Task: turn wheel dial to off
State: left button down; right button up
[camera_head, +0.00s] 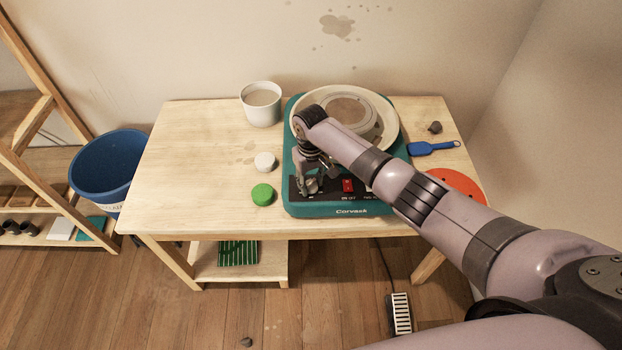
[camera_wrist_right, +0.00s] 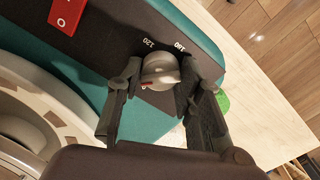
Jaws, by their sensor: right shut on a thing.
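The pottery wheel (camera_head: 294,140) has a teal base, a cream splash pan and a dark front control panel. A small grey dial (camera_wrist_right: 160,69) with a red pointer mark sits on the panel, with printed numbers beside it. My right gripper (camera_wrist_right: 158,80) is shut on the dial, one finger on each side of it. In the head view the right gripper (camera_head: 311,180) reaches down to the left part of the panel, partly hiding the dial. My left gripper is not in view.
A red switch (camera_head: 348,185) is right of the dial. A white cup (camera_head: 261,105), a white lid (camera_head: 264,162) and a green lid (camera_head: 262,194) stand left of the wheel. A blue tool (camera_head: 432,149) and an orange disc (camera_head: 462,186) lie right. The table's left side is largely clear.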

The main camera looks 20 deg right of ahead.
aim_at(311, 182)
jog(key=n, duration=0.3)
jog(key=shift+a+r+n+p, duration=0.1)
jog(key=shift+n+p, duration=0.2)
jog(key=shift+p, duration=0.1)
jog(key=shift+n, duration=2)
jog(key=o, duration=1.2)
notch_tip(311, 182, up, 12)
jog(key=shift+f, duration=0.1)
